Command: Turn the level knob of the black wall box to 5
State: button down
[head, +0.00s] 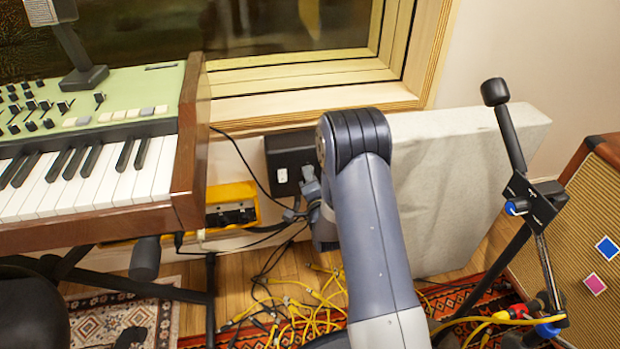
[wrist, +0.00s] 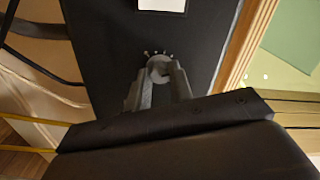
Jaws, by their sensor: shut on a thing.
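The black wall box (head: 286,150) is mounted below the window frame, left of my arm in the head view. In the wrist view the box (wrist: 105,60) fills the middle as a dark panel. Its grey round level knob (wrist: 158,67) has a few small pale marks along its far side; the numbers are too small to read. My gripper (wrist: 160,78) is shut on the knob, one finger on each side. In the head view my gripper (head: 312,192) is at the box's lower right, and the knob is hidden there.
A keyboard (head: 90,170) on a stand is at the left, with a yellow box (head: 232,192) beside it. A pale panel (head: 440,190) leans right of my arm. A black stand (head: 510,130) and an amp (head: 590,240) are further right. Yellow cables (head: 300,310) lie on the floor.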

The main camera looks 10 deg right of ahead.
jog(key=shift+m, duration=1.9)
jog(key=shift+f, duration=0.1)
jog(key=c, duration=1.3)
grip_release()
jog(key=shift+o, duration=0.2)
jog(key=s+p, duration=0.2)
jog(key=s, duration=0.9)
jog(key=shift+w, duration=0.1)
